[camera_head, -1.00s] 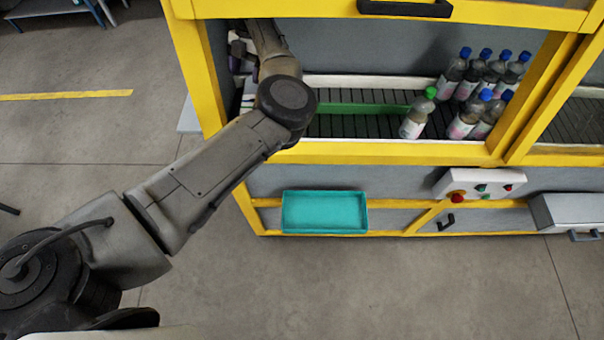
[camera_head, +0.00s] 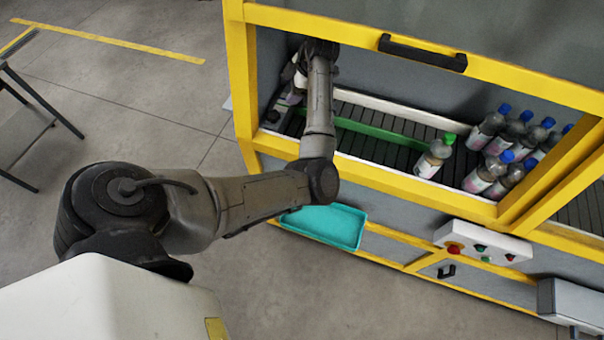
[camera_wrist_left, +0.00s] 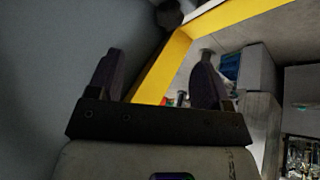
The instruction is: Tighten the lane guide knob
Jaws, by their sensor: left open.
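My left arm reaches through the yellow-framed opening of the machine, and my left gripper (camera_head: 318,46) is at the back left inside it, small and dark in the head view. In the left wrist view the left gripper (camera_wrist_left: 157,82) shows two dark fingers wide apart with nothing between them. A dark rounded thing (camera_wrist_left: 168,14) shows beyond the fingers at the top edge of that view; I cannot tell whether it is the knob. The green lane guide (camera_head: 385,134) runs along the conveyor. No knob shows clearly in the head view. My right gripper is not in view.
A bottle with a green cap (camera_head: 434,157) stands at the guide's right end, with several blue-capped bottles (camera_head: 492,127) beyond. The yellow frame (camera_head: 243,85) bounds the opening. A teal tray (camera_head: 326,226) and a button panel (camera_head: 482,243) are on the front.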

